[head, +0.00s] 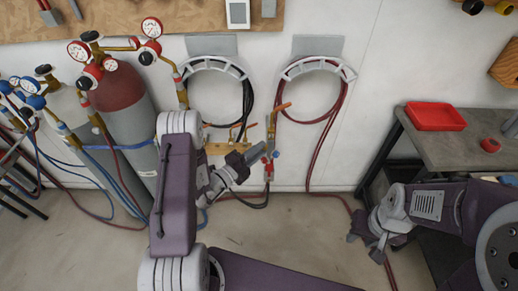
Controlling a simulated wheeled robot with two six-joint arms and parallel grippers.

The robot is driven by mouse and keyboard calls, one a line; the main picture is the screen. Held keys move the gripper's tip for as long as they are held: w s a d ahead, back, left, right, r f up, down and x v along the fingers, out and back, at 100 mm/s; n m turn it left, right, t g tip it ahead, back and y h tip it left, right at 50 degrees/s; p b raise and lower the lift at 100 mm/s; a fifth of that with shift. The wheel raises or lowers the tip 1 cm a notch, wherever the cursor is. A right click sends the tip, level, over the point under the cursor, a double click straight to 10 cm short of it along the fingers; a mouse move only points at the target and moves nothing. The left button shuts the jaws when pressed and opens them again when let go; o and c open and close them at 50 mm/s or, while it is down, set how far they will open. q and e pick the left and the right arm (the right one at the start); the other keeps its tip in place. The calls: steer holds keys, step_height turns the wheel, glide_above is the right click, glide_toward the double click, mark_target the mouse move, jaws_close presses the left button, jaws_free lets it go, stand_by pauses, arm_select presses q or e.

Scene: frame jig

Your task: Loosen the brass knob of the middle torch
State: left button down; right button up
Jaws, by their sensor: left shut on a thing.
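A torch (271,131) with an orange lever, and red and blue valve knobs below, stands upright at the brass-coloured wall rack (219,149). Another torch (238,134) shows to its left, partly hidden. Which torch is the middle one is hard to tell. My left gripper (261,151) reaches up from the lower left and is shut on a part of the torch with the orange lever. The held part is hidden by the fingers, and no separate brass knob can be made out. My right gripper (366,247) is open and empty over the floor at the right.
Gas cylinders (120,105) with gauges and hoses stand at the left. Two hose hangers (318,70) with coiled black and red hoses are on the wall. A workbench (449,150) with a red tray (435,116) is at the right. A red hose trails across the floor near my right gripper.

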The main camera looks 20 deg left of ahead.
arm_select(q)
steer(key=shift+n, duration=0.3)
steer(key=c, duration=1.3)
jaws_free()
steer(key=b+v, duration=0.1)
steer(key=v, duration=0.8)
